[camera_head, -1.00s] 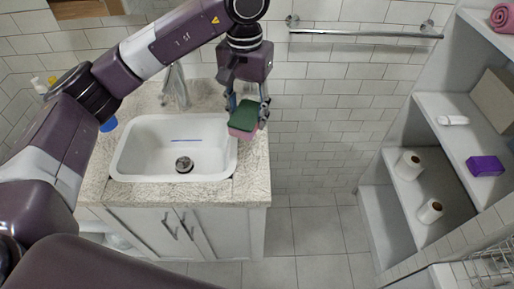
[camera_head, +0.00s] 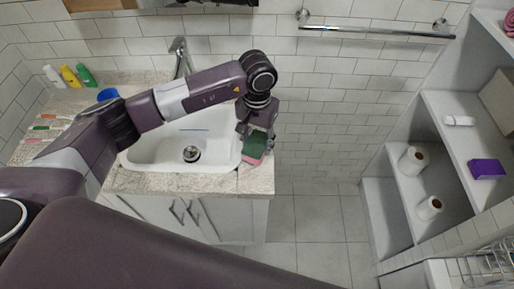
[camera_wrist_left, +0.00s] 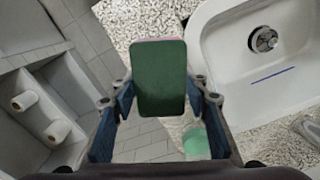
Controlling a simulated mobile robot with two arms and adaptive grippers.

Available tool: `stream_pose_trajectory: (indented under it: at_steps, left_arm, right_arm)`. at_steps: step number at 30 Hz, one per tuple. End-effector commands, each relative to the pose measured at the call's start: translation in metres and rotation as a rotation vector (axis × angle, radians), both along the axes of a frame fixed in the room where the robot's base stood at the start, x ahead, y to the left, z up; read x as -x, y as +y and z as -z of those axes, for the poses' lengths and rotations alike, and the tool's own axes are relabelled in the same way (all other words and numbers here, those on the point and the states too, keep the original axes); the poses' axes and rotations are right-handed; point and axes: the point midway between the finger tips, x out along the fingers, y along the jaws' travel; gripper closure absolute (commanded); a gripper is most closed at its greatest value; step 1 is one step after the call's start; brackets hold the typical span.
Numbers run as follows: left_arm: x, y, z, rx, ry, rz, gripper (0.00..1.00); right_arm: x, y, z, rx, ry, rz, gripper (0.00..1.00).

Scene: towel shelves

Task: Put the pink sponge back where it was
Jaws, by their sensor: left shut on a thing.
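The sponge has a green top layer and a pink layer below it. In the head view the sponge (camera_head: 254,147) is at the right end of the counter, beside the white sink (camera_head: 150,153). My left gripper (camera_head: 257,137) is shut on it from above. In the left wrist view the sponge (camera_wrist_left: 160,78) sits between the fingers, green side to the camera, with a thin pink edge at the far end. I cannot tell whether it touches the counter. My right gripper is not in view.
A green translucent object (camera_wrist_left: 197,143) stands near the sponge in the wrist view. Bottles (camera_head: 70,75) and a blue cup (camera_head: 107,95) stand at the counter's left. Shelves (camera_head: 440,160) with paper rolls are at right, with clear floor (camera_head: 315,222) between.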

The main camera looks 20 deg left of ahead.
Motion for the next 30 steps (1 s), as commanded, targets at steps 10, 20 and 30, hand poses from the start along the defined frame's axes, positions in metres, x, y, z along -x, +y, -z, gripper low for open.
stream_pose_trajectory:
  at_steps: [10, 20, 30]
  left_arm:
    - [0.001, 0.000, 0.041, -0.001, 0.002, 0.000, 0.81]
    - [0.000, 0.000, 0.045, -0.001, -0.001, 0.001, 0.81]
    - [0.000, 0.000, 0.044, -0.001, 0.000, 0.000, 0.40]
  right_arm:
    - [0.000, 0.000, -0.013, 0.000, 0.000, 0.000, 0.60]
    - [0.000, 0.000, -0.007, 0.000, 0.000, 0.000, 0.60]
    - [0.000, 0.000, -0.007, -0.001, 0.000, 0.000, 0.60]
